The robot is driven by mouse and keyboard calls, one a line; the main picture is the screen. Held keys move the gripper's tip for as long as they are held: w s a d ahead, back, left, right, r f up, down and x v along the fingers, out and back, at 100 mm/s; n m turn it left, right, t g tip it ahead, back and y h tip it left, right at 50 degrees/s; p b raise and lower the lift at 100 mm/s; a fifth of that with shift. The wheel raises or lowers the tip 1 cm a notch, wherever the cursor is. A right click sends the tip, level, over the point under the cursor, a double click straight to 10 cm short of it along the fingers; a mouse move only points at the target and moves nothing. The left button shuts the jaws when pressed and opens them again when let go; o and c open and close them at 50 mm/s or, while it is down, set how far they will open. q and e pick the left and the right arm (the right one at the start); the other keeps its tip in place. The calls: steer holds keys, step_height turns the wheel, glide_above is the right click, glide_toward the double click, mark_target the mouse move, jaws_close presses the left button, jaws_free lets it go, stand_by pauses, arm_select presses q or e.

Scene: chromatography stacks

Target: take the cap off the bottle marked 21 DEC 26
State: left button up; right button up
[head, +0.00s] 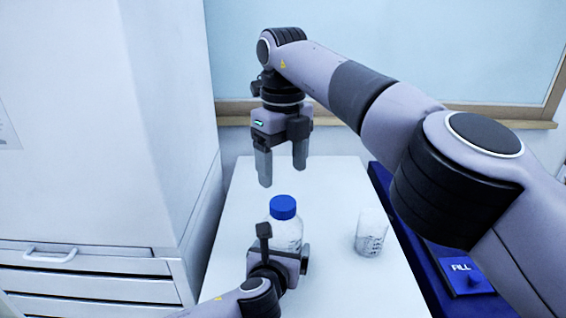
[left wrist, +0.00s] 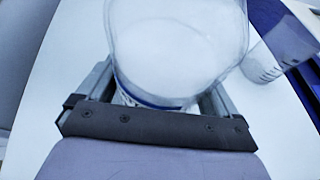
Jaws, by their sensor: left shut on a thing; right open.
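A clear bottle (head: 288,229) with a blue cap (head: 283,207) stands upright on the white table. The cap is on it, and I cannot read a date on the bottle in these views. My left gripper (head: 278,253) is at the near side of the bottle and shut on its body. In the left wrist view the bottle (left wrist: 178,50) stands between the fingers of that gripper (left wrist: 160,100). My right gripper (head: 281,172) points down above and a little behind the cap. It is open and empty, apart from the cap.
A clear glass beaker (head: 370,234) stands to the right on the white table (head: 335,185). A dark blue surface with a blue item marked FILL (head: 460,272) lies beyond the table's right edge. A white drawer cabinet (head: 90,262) stands at the left.

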mark_target(283, 203)
steer(key=m, duration=1.5)
steer(key=shift+m, duration=0.4)
steer(key=m, duration=0.6)
steer(key=shift+f, duration=4)
